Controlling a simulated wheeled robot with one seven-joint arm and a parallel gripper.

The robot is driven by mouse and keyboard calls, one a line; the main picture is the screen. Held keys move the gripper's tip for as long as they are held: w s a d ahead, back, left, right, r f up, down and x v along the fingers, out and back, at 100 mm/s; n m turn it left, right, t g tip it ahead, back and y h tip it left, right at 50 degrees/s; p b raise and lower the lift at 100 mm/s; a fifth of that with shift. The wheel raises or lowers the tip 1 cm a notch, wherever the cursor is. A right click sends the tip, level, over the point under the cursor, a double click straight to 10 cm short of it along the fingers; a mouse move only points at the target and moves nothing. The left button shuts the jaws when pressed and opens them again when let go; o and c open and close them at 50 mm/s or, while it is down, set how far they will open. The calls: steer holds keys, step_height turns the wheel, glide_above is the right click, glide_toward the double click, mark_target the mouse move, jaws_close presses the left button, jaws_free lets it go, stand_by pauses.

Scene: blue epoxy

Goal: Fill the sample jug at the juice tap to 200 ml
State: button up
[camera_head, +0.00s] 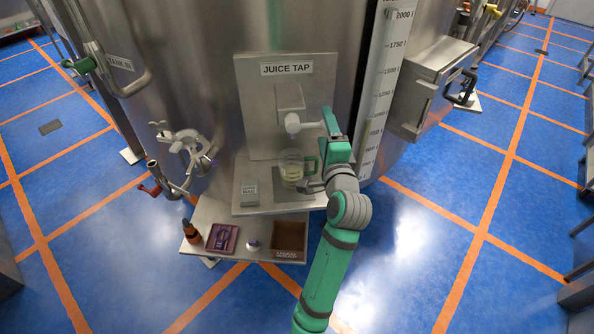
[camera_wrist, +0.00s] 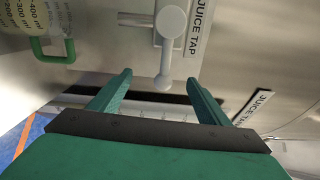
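The tap's pale lever (camera_head: 312,125) points right, towards my gripper (camera_head: 328,122).
A small grey block (camera_head: 249,194) stands left of the jug. A lower shelf holds a brown bottle (camera_head: 191,232), a purple tray (camera_head: 222,238), a small white round thing (camera_head: 253,245) and a brown tray (camera_head: 289,238). A valve (camera_head: 181,150) juts out at left, a steel box (camera_head: 432,90) at right.

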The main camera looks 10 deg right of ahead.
steer(key=s, duration=0.7)
steer(key=shift+a, duration=0.3)
stand_by(0.5)
